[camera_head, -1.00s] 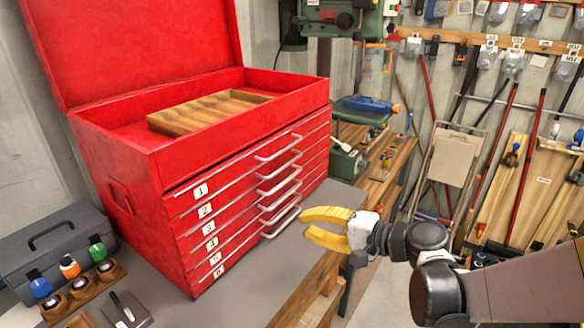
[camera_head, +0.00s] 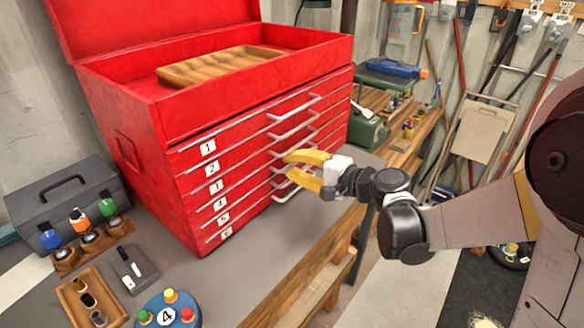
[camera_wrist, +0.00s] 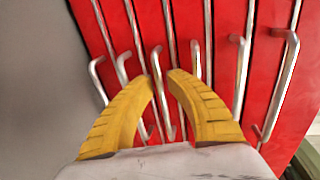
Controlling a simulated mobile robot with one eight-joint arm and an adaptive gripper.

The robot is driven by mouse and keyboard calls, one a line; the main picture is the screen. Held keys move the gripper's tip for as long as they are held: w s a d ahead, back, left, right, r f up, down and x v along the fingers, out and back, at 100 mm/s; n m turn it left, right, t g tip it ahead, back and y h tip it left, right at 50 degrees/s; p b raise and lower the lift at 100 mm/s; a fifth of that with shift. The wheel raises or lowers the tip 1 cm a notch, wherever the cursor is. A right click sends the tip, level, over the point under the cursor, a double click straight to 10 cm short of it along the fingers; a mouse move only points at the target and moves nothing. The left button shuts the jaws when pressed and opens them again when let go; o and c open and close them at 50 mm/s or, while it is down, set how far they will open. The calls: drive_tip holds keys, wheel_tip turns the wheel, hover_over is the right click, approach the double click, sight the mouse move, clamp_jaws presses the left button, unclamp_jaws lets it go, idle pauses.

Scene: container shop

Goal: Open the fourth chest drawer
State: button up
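The red tool chest (camera_head: 140,110) stands on the grey bench top with its lid up. Its drawer fronts carry number labels, and all drawers look shut. The fourth drawer (camera_head: 220,204) is below the middle of the stack, marked 4. My yellow-fingered gripper (camera_head: 288,164) is in front of the handles at the chest's right part. In the wrist view my gripper (camera_wrist: 162,76) is open, its fingertips pointing at the drawer fronts. The fourth drawer's silver handle (camera_wrist: 156,62) lies in line with the gap between the fingers; I cannot tell whether they touch it.
A grey toolbox (camera_head: 65,205) and a wooden rack with coloured bottles (camera_head: 92,247) stand left of the chest. A wooden tray (camera_head: 80,300) and a blue disc with coloured buttons (camera_head: 168,310) lie in front. A wooden box (camera_head: 215,68) sits in the open top.

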drive_tip(key=shift+c, duration=0.5)
clamp_jaws()
drive_tip(key=shift+c, duration=1.2)
unclamp_jaws()
drive_tip(key=o, duration=0.3)
drive_tip(key=shift+d, duration=0.1)
drive_tip(key=shift+o, duration=0.2)
